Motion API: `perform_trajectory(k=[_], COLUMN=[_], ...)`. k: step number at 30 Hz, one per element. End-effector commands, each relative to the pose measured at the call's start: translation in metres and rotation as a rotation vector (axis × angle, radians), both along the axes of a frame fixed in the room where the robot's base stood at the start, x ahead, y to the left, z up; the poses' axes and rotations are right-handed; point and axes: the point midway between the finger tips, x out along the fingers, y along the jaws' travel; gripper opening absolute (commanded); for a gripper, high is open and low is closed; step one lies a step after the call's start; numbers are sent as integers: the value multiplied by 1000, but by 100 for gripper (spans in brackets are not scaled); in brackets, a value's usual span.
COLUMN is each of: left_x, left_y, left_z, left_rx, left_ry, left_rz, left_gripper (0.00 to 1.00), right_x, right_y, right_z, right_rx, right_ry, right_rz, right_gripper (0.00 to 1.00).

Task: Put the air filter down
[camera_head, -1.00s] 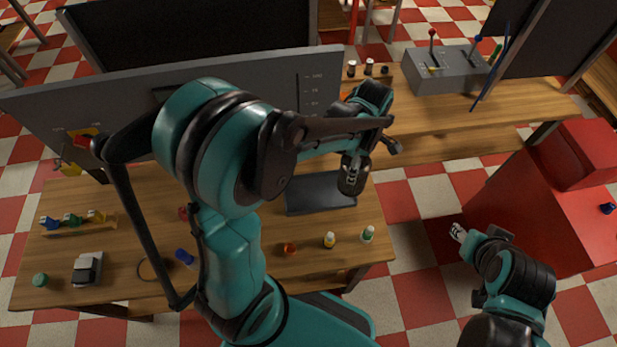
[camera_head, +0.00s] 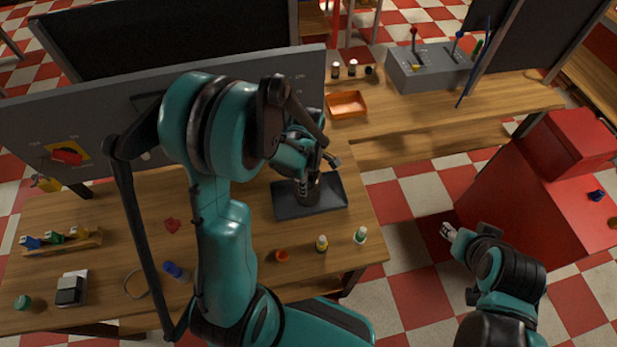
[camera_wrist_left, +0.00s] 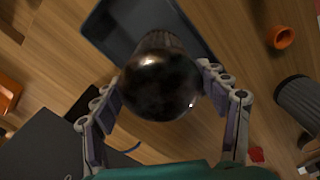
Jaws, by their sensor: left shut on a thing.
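The air filter (camera_wrist_left: 160,85) is a dark cylinder with a glossy black rounded cap and a ribbed body. My left gripper (camera_wrist_left: 158,92) is shut on it, one finger on each side of the cap. In the head view the filter (camera_head: 307,194) is upright at the dark grey tray (camera_head: 330,201) on the wooden bench, below my left gripper (camera_head: 309,174). I cannot tell whether its lower end touches the tray floor. The tray also shows in the wrist view (camera_wrist_left: 108,32). My right gripper (camera_head: 448,231) hangs over the floor, away from the bench; its fingers are too small to read.
An orange ring (camera_head: 282,255), a yellow-labelled bottle (camera_head: 321,243) and a green-capped bottle (camera_head: 360,235) stand in front of the tray. A grey upright panel (camera_head: 110,110) stands behind. An orange bin (camera_head: 346,104) is on the back bench. Another ribbed cylinder (camera_wrist_left: 298,100) shows in the wrist view.

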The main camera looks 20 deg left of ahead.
Motion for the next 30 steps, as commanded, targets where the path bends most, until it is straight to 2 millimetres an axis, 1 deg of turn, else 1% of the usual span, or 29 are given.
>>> perform_trajectory(k=[4, 8, 9, 11, 20, 23, 26, 29, 30], left_x=[0, 0, 0, 0, 0, 0, 0, 0, -1], left_y=[0, 0, 0, 0, 0, 0, 0, 0, 0], left_z=[1, -3, -3, -2, -2, 1, 12, 33, 42], left_rx=[0, 0, 0, 0, 0, 0, 0, 0, 0], left_ry=[0, 0, 0, 0, 0, 0, 0, 0, 0], left_rz=[0, 0, 0, 0, 0, 0, 0, 0, 0], left_gripper=[46, 46, 78, 94, 94, 94, 94, 94, 94], right_x=[0, 0, 0, 0, 0, 0, 0, 0, 0], right_y=[0, 0, 0, 0, 0, 0, 0, 0, 0], right_z=[0, -4, -4, -3, -3, 1, 4, 10, 12], right_rx=[0, 0, 0, 0, 0, 0, 0, 0, 0], right_ry=[0, 0, 0, 0, 0, 0, 0, 0, 0], right_rz=[0, 0, 0, 0, 0, 0, 0, 0, 0], right_gripper=[40, 40, 40, 40, 40, 40, 40, 40, 40])
